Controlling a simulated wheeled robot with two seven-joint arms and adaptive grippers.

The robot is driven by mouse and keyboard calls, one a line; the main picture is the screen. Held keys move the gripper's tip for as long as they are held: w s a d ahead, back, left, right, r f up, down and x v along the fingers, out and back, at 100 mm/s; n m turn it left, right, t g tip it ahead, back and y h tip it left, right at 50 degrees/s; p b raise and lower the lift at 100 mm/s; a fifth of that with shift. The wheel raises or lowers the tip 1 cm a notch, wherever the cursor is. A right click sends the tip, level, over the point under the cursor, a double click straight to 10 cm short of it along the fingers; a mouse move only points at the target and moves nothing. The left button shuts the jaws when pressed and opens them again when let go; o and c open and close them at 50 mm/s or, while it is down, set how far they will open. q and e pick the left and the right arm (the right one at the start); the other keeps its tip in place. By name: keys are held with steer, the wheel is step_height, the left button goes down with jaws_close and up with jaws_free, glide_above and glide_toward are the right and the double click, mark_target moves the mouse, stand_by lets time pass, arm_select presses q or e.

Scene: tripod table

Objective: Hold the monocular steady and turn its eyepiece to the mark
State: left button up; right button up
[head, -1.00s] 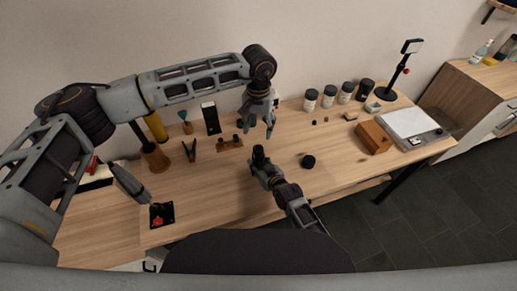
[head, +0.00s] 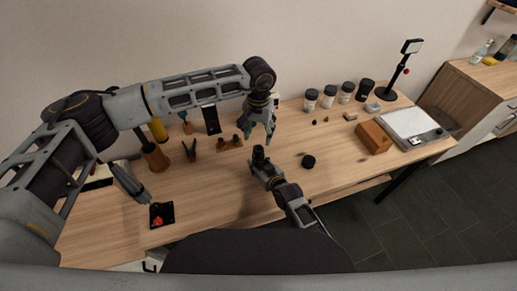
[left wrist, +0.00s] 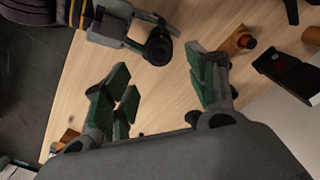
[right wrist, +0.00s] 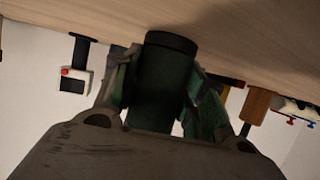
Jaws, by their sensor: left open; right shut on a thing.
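The monocular (head: 259,155) is a short dark cylinder standing about upright above the table. My right gripper (head: 262,166) is shut around it; the right wrist view shows the green-tinted body (right wrist: 163,85) between the fingers, with a black rim at the end. My left gripper (head: 260,136) is open and empty, hanging just above the monocular, apart from it. In the left wrist view, the monocular's round dark end (left wrist: 158,47) lies beyond the spread green-padded fingers (left wrist: 158,70). I cannot make out a mark on the eyepiece.
A small wooden stand (head: 229,144) is behind the monocular. A black round cap (head: 308,161) lies to the right. Several jars (head: 328,96), a wooden block (head: 373,138) and a white scale (head: 409,123) stand further right. The tabletop front centre is fairly clear.

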mark_target(259, 147)
arm_select(q)
steer(key=shift+f, duration=4.4)
steer(key=c, duration=1)
steer(key=shift+c, duration=0.2)
